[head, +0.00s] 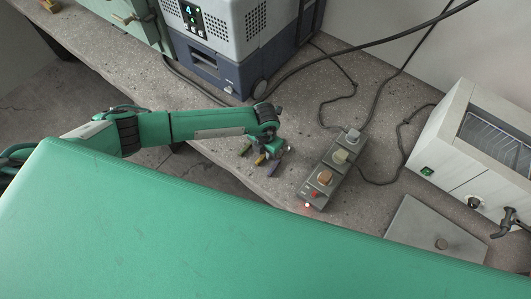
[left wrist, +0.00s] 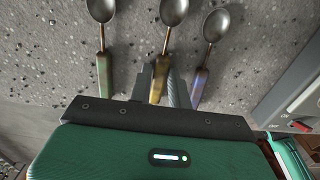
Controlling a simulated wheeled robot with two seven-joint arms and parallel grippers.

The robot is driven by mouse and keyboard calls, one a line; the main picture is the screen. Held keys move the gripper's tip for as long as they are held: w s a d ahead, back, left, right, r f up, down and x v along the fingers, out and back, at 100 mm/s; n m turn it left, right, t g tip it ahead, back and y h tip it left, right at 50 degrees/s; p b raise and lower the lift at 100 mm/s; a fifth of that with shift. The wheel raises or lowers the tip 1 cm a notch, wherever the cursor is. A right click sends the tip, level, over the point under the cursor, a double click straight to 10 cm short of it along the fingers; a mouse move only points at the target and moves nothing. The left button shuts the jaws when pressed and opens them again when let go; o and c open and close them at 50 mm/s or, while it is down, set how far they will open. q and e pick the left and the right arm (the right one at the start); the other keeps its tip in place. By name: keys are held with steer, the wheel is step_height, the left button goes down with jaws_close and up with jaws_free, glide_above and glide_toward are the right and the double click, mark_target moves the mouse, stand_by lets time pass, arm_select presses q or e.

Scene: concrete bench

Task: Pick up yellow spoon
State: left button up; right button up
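The yellow spoon (left wrist: 160,72) lies on the bench between two other spoons, with a metal bowl and a yellow-brown handle. Its handle also shows in the head view (head: 260,159), just below my left gripper (head: 270,148). In the left wrist view, the fingers of my left gripper (left wrist: 161,88) are on either side of the yellow handle, very close to it. The handle's lower end is hidden by the gripper body. I cannot tell whether the fingers are closed on it. My right gripper is in no view.
A green-handled spoon (left wrist: 102,70) lies left of the yellow one and a blue-handled spoon (left wrist: 201,80) right of it. A power strip (head: 328,177) with plugs and cables lies to the right. A grey-blue machine (head: 222,50) stands behind; a white box (head: 475,150) stands far right.

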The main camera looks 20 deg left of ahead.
arm_select(q)
jaws_close()
steer(key=shift+r, duration=0.1)
